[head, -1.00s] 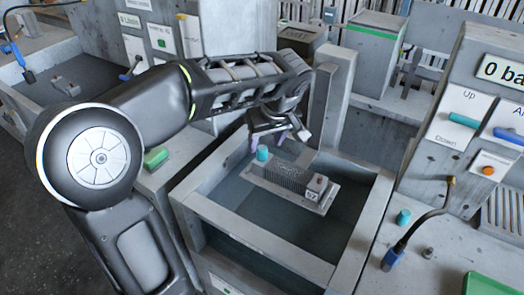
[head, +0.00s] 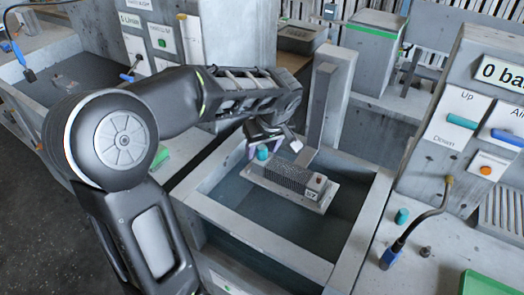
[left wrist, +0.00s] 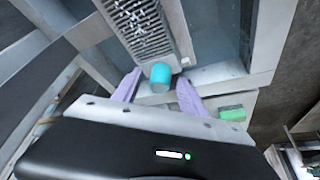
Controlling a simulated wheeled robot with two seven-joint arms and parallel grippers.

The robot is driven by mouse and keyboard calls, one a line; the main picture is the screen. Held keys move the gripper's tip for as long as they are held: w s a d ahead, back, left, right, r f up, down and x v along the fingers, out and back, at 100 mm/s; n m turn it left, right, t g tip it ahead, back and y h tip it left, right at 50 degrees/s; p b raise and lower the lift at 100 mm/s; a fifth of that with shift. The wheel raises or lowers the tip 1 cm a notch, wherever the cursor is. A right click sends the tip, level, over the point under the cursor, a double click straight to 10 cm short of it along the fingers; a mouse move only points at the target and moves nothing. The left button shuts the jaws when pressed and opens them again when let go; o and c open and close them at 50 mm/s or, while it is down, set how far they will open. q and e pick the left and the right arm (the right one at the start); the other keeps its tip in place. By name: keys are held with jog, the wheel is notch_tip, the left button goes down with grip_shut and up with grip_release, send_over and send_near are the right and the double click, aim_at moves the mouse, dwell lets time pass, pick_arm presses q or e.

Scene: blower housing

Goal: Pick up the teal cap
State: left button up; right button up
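The teal cap (head: 262,153) sits upright at the left end of the ribbed grey blower housing (head: 292,179), which is on a plate in the open tank. My left gripper (head: 270,145) is right at the cap, its fingers pointing down. In the left wrist view the cap (left wrist: 160,77) shows between the two lilac fingers (left wrist: 158,84), with a gap on each side. The gripper is open and empty; whether the fingertips are level with the cap is hard to tell. My right gripper is not in view.
The tank's thick grey rim (head: 258,241) surrounds the housing, and a grey upright post (head: 324,108) stands close behind it.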

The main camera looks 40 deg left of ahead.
aim_at(262, 147)
pick_arm(q)
grip_shut()
dwell(0.3)
jog(key=shift+r, duration=0.1)
notch_tip(262, 147, up, 10)
jog(key=shift+f+b, duration=0.1)
jog(key=shift+b, duration=0.3)
dwell(0.8)
